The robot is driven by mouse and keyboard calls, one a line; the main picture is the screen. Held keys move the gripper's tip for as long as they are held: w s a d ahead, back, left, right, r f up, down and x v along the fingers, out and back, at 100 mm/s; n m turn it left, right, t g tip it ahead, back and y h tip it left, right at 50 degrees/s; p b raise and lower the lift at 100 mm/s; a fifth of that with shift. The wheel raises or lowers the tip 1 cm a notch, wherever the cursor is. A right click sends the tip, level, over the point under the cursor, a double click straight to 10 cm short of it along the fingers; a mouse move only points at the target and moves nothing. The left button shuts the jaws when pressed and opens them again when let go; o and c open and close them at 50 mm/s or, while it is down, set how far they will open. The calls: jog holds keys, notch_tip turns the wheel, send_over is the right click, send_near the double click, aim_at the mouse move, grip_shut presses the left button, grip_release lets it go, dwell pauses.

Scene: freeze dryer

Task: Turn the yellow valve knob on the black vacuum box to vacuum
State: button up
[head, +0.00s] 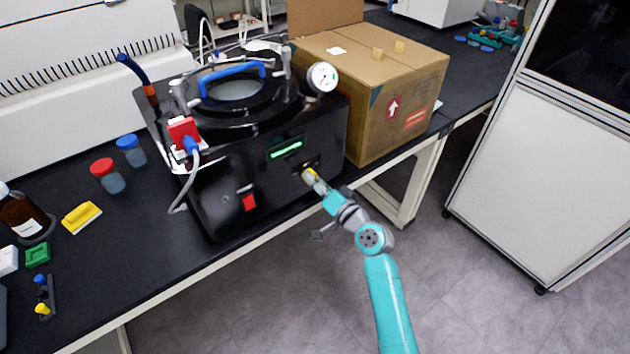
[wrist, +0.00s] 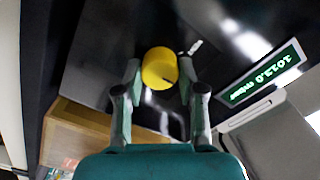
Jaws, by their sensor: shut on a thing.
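The black vacuum box (head: 220,170) stands on the dark bench in the head view, with a lit green display on its front. In the wrist view the display (wrist: 262,78) reads about 1013.0 mbar. The yellow valve knob (wrist: 160,68) is on the front panel of the box, between my fingertips. In the head view the knob (head: 308,174) is small and partly covered by my gripper (head: 313,180). My gripper also shows in the wrist view (wrist: 160,76), shut on the knob with one finger on each side. A dark mark shows on the knob's face; its setting is not readable.
A red switch (head: 249,202) sits left of the knob on the same panel. A cardboard box (head: 385,90) stands right of the vacuum box. Jars, a brown bottle (head: 25,215) and small items lie at the left of the bench. The floor in front is clear.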

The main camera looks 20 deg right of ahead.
jog(key=m, duration=1.2)
jog(key=shift+f+m, duration=0.1)
jog(key=shift+m, duration=0.3)
dwell(0.3)
jog(key=o, duration=1.1)
jog(key=shift+o, duration=0.2)
jog(key=v, duration=1.2)
